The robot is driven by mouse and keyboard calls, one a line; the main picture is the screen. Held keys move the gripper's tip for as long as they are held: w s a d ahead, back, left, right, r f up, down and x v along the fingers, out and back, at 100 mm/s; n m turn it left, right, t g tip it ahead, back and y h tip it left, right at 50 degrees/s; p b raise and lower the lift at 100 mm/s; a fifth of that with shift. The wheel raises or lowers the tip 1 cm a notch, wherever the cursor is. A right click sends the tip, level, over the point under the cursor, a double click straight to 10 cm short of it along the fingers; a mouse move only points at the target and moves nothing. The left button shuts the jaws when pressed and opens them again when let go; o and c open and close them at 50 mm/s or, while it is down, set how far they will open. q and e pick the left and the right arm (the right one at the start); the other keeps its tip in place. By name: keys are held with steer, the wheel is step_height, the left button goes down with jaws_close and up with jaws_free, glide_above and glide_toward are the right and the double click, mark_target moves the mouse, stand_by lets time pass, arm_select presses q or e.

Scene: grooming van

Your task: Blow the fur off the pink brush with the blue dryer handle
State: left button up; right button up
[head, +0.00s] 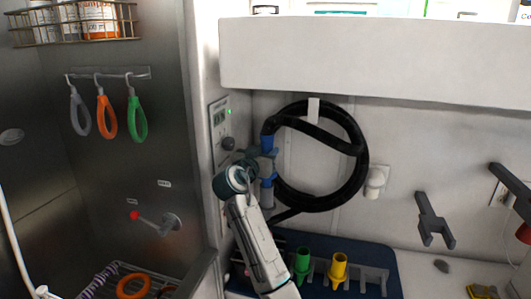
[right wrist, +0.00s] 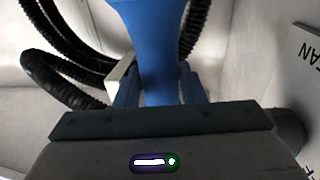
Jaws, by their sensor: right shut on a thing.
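The blue dryer handle (head: 267,170) stands upright at the wall beside the coiled black hose (head: 361,160), whose upper left end meets it. My right gripper (head: 262,163) is shut on the handle from the front. In the right wrist view the blue handle (right wrist: 150,45) rises from behind the gripper's dark edge, with the black hose (right wrist: 75,40) behind it. My left gripper is not in view.
A control panel (head: 221,130) with a green light is close left of the gripper. A dark blue mat (head: 379,262) below bears a green nozzle (head: 302,262) and a yellow nozzle (head: 338,267). A black wall bracket (head: 433,222) is at right. A white cabinet (head: 370,60) overhangs.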

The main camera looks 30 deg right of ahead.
mark_target(269, 132)
steer(key=shift+d, duration=0.1)
stand_by(0.6)
steer(key=shift+b+x, duration=0.55)
steer(key=shift+x, duration=0.65)
steer(key=shift+w, duration=0.2)
steer(key=shift+r, duration=0.15)
steer(key=shift+r+p, duration=1.05)
steer(key=shift+r, duration=1.45)
steer(key=shift+f, duration=0.15)
